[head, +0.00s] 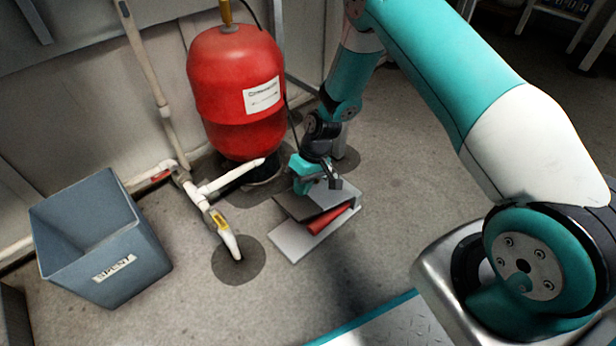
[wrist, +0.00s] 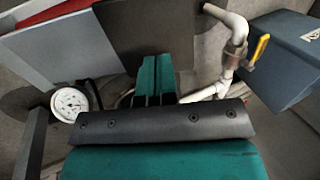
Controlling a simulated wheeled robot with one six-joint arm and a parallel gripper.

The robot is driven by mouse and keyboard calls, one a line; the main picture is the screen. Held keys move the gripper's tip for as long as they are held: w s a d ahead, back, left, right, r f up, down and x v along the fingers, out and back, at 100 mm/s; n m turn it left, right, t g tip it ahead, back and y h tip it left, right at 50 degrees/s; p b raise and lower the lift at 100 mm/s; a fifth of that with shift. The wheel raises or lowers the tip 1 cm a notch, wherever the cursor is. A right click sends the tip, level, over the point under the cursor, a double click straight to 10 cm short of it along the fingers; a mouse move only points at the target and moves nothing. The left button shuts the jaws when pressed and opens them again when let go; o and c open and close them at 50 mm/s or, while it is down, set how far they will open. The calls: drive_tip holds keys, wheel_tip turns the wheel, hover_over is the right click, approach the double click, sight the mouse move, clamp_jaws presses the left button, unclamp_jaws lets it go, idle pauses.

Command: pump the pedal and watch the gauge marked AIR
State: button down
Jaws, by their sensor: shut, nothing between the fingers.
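The foot pedal (head: 298,207) is a dark grey plate tilted over a red bellows (head: 328,219) on a light grey base (head: 288,241). In the wrist view the pedal's dark plate (wrist: 145,30) lies just beyond my fingers. My gripper (head: 303,187) is shut and empty, pointing down at the pedal's far left end; I cannot tell whether it touches. Its teal fingers (wrist: 155,72) are together in the wrist view. A round white gauge (wrist: 70,103) shows at left there; its marking and needle are too small to read.
A red tank (head: 238,90) stands behind the pedal. White pipes with a yellow-tagged valve (head: 217,218) run to the floor at its left. A blue-grey bin (head: 110,262) labelled SPENT stands further left. The floor right of the pedal is clear.

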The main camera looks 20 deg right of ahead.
sight(296, 204)
drive_tip(key=b+x, duration=0.1)
drive_tip(key=x, duration=0.2)
drive_tip(key=shift+f+b, duration=0.15)
drive_tip(key=shift+b, duration=0.2)
drive_tip(key=shift+f, duration=0.1)
drive_tip(key=shift+a+f, duration=0.2)
drive_tip(key=shift+a, duration=0.05)
drive_tip(key=a+f+h, duration=0.1)
drive_tip(key=f, duration=0.1)
drive_tip(key=f+h, duration=0.1)
drive_tip(key=f, duration=0.2)
drive_tip(key=s+a+f+t, duration=0.1)
drive_tip(key=f, duration=0.2)
drive_tip(key=shift+a+f+h, duration=0.2)
drive_tip(key=shift+a+h, duration=0.15)
drive_tip(key=shift+h, duration=0.05)
drive_tip(key=shift+a, duration=0.1)
drive_tip(key=r+p, duration=0.3)
drive_tip(key=r, duration=0.2)
drive_tip(key=r+p, duration=0.3)
drive_tip(key=r, duration=0.2)
drive_tip(key=r+p, duration=0.3)
drive_tip(key=r, duration=0.2)
drive_tip(key=shift+w+d+p, duration=0.15)
drive_tip(key=shift+d+p, duration=0.2)
